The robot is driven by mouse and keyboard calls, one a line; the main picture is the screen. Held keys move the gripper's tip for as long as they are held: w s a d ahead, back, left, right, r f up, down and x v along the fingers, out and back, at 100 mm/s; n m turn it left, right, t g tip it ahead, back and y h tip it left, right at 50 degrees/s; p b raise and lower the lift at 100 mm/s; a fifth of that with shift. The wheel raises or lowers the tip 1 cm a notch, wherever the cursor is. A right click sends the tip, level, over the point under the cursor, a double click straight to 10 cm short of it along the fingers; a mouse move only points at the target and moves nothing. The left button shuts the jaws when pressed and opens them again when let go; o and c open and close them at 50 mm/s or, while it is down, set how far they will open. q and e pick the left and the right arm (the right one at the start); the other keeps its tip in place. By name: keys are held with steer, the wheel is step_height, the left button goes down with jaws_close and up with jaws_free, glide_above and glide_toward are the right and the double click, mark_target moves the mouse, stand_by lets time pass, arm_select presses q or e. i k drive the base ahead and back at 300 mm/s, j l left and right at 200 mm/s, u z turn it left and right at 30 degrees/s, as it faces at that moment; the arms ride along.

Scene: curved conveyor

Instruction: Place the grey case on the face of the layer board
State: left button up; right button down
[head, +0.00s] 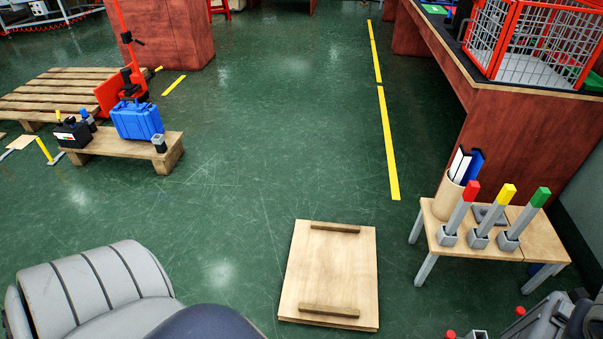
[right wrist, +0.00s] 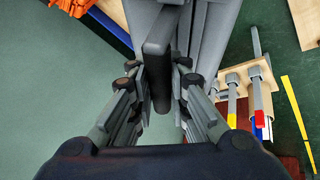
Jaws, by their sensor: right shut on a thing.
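The flat wooden layer board (head: 328,268) lies on the green floor at the bottom centre of the head view, with a wooden cleat near each end. Its middle is bare. In the right wrist view my right gripper (right wrist: 157,78) is shut on the dark handle of the grey case (right wrist: 200,40). The case's grey body shows beyond the fingers, partly cut off by the frame. In the head view, grey parts with red knobs at the bottom right corner are too cut off to identify. My left gripper is not in view.
A small wooden stand (head: 440,233) with red, yellow and green-topped pieces is right of the board. A red wire crate (head: 530,45) sits on a red-brown counter. The floor above the board is clear.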

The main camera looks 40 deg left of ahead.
mark_target(325, 273)
steer(key=u, duration=1.25)
steer(key=i+l+u, duration=0.1)
steer(key=i+u, duration=0.25)
steer(key=i+l+u, duration=0.1)
steer(key=u, duration=0.3)
